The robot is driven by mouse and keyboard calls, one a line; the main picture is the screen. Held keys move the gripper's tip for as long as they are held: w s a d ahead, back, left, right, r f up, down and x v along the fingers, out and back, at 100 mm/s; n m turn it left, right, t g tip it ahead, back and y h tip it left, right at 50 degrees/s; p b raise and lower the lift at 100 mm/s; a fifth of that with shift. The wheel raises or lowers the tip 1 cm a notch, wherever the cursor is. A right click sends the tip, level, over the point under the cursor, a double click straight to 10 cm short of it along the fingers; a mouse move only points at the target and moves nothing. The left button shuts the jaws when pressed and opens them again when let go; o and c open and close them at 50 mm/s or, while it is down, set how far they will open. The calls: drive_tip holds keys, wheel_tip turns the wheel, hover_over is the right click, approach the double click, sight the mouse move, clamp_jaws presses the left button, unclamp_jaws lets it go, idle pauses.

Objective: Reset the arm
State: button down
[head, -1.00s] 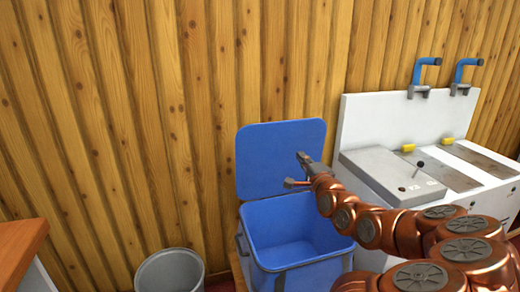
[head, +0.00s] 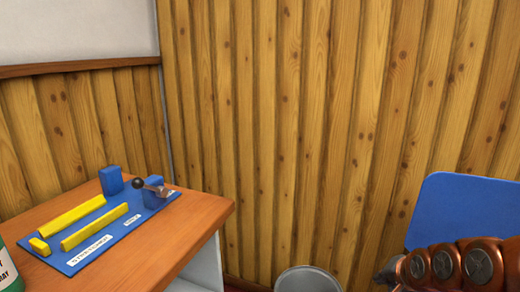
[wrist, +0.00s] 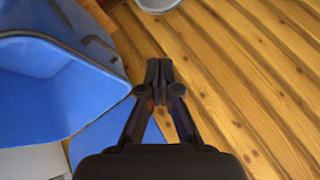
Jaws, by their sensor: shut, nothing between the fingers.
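My gripper (wrist: 160,72) shows in the wrist view with its two dark fingers together and nothing between them. It is in front of the wooden planks, to the right of the blue box (wrist: 60,85), and looks apart from it. In the head view, my copper-coloured arm is at the lower right corner, in front of the blue lid (head: 465,215). Most of the arm is outside that picture, and the gripper's fingers cannot be made out there.
A wooden-topped table (head: 150,245) at the left holds a blue board (head: 112,228) with yellow bars. A grey bin (head: 308,281) stands on the floor near the wall; its rim shows at the top of the wrist view. The plank wall between table and lid is clear.

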drive_tip(key=s+a+r+n+g, duration=0.1)
drive_tip(key=s+a+n+g, duration=0.4)
drive_tip(key=s+a, duration=0.6)
drive_tip(key=s+a+n+g, duration=0.5)
drive_tip(key=s+a, duration=0.2)
drive_tip(key=s, duration=0.8)
wheel_tip(320, 180, up, 24)
drive_tip(key=s+p, duration=0.2)
drive_tip(key=p, duration=2)
drive_tip(key=shift+f, duration=0.2)
